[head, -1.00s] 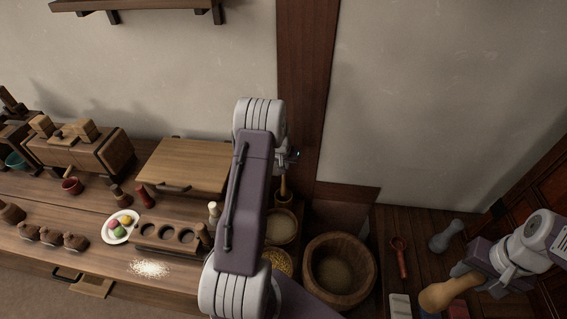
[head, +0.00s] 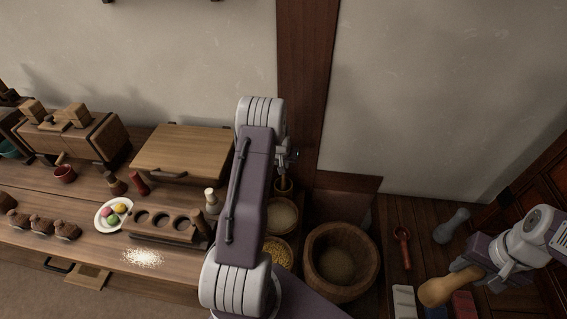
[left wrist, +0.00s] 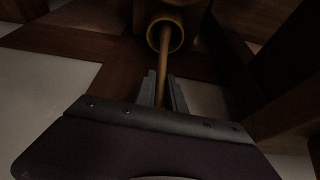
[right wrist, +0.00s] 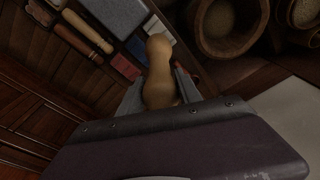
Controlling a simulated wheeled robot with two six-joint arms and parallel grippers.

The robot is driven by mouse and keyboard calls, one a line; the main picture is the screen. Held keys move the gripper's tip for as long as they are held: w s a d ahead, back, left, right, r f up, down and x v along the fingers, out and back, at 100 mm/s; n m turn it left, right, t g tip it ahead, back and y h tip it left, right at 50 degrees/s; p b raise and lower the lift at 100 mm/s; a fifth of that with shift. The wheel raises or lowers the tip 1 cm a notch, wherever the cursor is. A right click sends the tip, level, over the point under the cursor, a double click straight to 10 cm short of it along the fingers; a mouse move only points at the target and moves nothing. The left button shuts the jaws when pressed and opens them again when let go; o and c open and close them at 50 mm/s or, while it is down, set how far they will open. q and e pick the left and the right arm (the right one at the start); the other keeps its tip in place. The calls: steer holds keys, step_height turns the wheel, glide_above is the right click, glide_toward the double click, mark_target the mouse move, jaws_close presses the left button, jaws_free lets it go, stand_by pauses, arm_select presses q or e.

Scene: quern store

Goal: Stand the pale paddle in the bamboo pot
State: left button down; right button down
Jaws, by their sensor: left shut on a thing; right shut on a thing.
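The bamboo pot (head: 284,187) stands at the back of the bench beside the dark post, partly hidden by my left arm. Its round mouth also shows in the left wrist view (left wrist: 165,36). My left gripper (head: 289,155) is just above the pot, shut on the thin shaft of the pale paddle (left wrist: 164,72). In the left wrist view the shaft runs from the jaws into the pot's mouth; how deep it goes cannot be seen. My right gripper (right wrist: 160,92) is shut on a tan, rounded wooden tool (right wrist: 158,62), which also shows in the head view (head: 447,288).
A large wooden bowl (head: 315,262) and two smaller grain bowls stand just in front of the pot. A board (head: 185,150) and a mould block (head: 160,226) lie to the left. A red scoop (head: 404,250) and grey tool (head: 452,226) lie at the right.

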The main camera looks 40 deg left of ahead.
arm_select(q)
steer(key=c, duration=1.3)
jaws_free()
steer(key=shift+c, duration=0.2)
